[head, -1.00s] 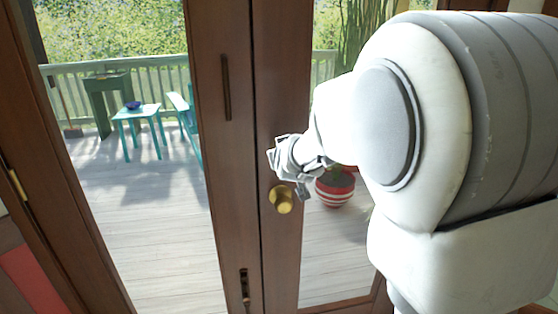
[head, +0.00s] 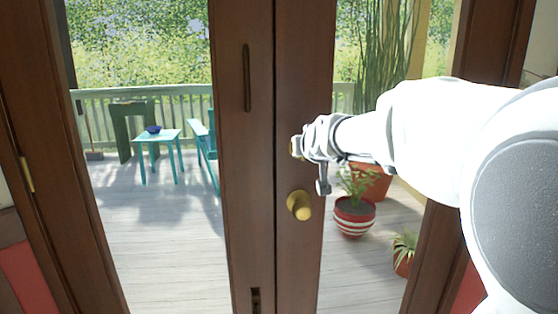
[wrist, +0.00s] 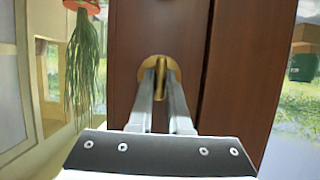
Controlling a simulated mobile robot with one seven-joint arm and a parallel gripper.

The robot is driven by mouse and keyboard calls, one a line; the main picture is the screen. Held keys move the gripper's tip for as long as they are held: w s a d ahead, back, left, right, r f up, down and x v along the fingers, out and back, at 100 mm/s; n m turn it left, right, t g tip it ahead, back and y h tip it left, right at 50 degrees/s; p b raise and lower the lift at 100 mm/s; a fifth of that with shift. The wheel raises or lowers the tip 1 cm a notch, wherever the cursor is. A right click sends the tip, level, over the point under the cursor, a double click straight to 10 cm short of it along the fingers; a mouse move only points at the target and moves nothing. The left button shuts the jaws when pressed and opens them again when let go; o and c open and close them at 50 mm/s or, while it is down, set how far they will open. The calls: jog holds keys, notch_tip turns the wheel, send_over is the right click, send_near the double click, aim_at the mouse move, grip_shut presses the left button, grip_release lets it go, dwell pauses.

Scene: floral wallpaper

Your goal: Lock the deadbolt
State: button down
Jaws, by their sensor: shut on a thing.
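The brass deadbolt (head: 296,146) is on the stile of the right door, above the round brass knob (head: 300,205). In the wrist view its round brass plate (wrist: 173,72) shows behind my fingers, with the narrow thumb-turn (wrist: 161,82) between them. The thumb-turn lies roughly upright in that picture. My gripper (head: 303,146) is at the deadbolt, and its fingertips (wrist: 161,74) are shut on the thumb-turn from both sides. My gripper hides most of the deadbolt in the head view. The bolt itself cannot be seen.
The wooden double doors (head: 247,200) look closed. A slim handle plate (head: 247,78) is on the left door. Through the glass are a deck, a teal table (head: 158,137) and a striped pot (head: 354,217). The knob is close below my gripper.

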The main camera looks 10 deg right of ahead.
jog(key=shift+a, duration=0.1)
dwell(0.4)
jog(key=c, duration=0.9)
grip_release()
jog(key=shift+o, duration=0.2)
jog(key=p+v, duration=0.5)
jog(key=v, duration=1.2)
jog(key=shift+s+r, duration=0.15)
jog(key=shift+s, duration=0.05)
jog(key=s+f+g, duration=0.7)
jog(key=s+f, duration=0.7)
jog(key=s, duration=0.4)
notch_tip(320, 180, up, 19)
jog(key=s+g+p, duration=0.1)
jog(key=p, duration=2)
jog(key=shift+s+r, duration=0.2)
jog(key=shift+s, duration=0.15)
